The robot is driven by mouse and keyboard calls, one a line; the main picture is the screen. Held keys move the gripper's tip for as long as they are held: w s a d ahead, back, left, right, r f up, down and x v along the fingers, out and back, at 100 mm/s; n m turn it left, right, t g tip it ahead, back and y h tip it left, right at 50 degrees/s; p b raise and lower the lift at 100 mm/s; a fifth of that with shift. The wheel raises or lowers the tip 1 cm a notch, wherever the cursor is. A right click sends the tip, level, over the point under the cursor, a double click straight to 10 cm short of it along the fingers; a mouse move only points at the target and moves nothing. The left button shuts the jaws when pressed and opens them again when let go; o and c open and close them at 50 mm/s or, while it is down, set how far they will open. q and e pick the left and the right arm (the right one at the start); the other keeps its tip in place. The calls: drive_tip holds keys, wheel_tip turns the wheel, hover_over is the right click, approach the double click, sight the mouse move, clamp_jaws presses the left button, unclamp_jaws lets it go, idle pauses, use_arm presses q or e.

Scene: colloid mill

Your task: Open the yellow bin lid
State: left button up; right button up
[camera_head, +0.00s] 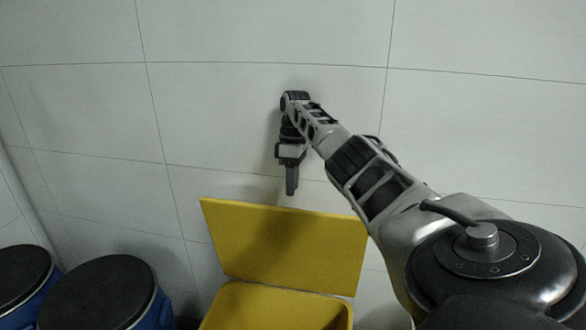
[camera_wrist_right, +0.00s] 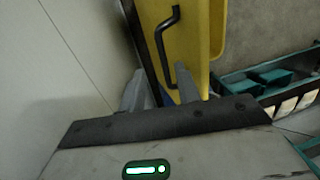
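The yellow bin (camera_head: 270,312) stands against the wall at the bottom middle of the head view. Its yellow lid (camera_head: 290,245) is raised, tilted up towards the wall, and the bin's top is open. My right gripper (camera_head: 291,190) points down just above the lid's upper edge. In the right wrist view its two fingers (camera_wrist_right: 160,88) are spread with a gap between them. Beyond them is a yellow panel with a black bent handle (camera_wrist_right: 158,42). I see no firm grip on anything; contact with the lid cannot be told. My left gripper is not in view.
Blue barrels with black tops (camera_head: 98,290) stand at the lower left, beside the bin. A pale tiled wall (camera_head: 220,110) is close behind. The right wrist view shows a dark teal rack (camera_wrist_right: 265,85) with pale items at the right.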

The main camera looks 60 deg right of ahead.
drive_tip(key=shift+w+d+r, duration=0.1)
drive_tip(key=shift+d+r, duration=0.1)
drive_tip(key=shift+r, duration=0.8)
drive_tip(key=shift+w+d+r, duration=0.1)
drive_tip(key=shift+d+r, duration=0.05)
drive_tip(key=shift+r, duration=0.85)
drive_tip(key=shift+s, duration=0.15)
